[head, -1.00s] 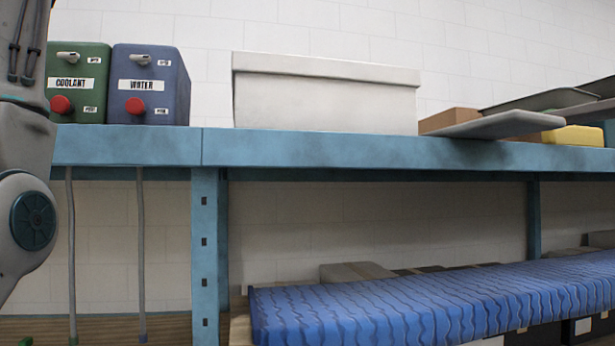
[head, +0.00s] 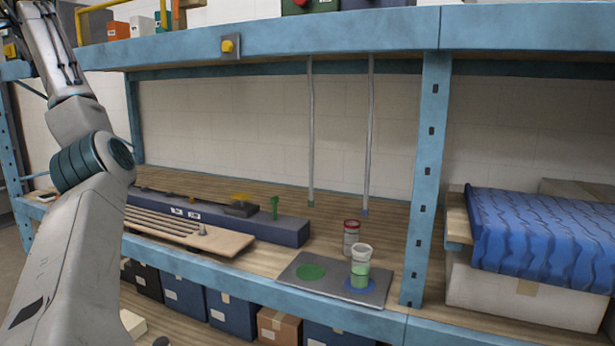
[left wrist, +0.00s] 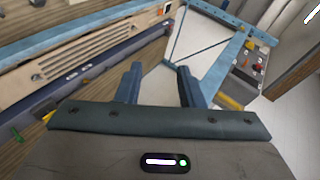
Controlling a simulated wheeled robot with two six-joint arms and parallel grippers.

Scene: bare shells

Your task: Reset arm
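My left arm (head: 75,190) rises from the lower left of the head view, past a dark ringed joint, and leaves through the top left edge. Its hand is not clearly seen there. In the left wrist view my left gripper (left wrist: 159,86) has its two blue-grey fingers well apart, with nothing between them. Past the fingers are pale floor and a blue shelf frame. My right gripper is in neither view.
A blue shelf rack (head: 428,180) spans the head view. Its lower shelf holds a grey mat (head: 312,281), a jar with green contents (head: 361,270), a red-capped jar (head: 351,235) and a slatted board (head: 190,230). A blue wavy cover (head: 540,235) lies at right.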

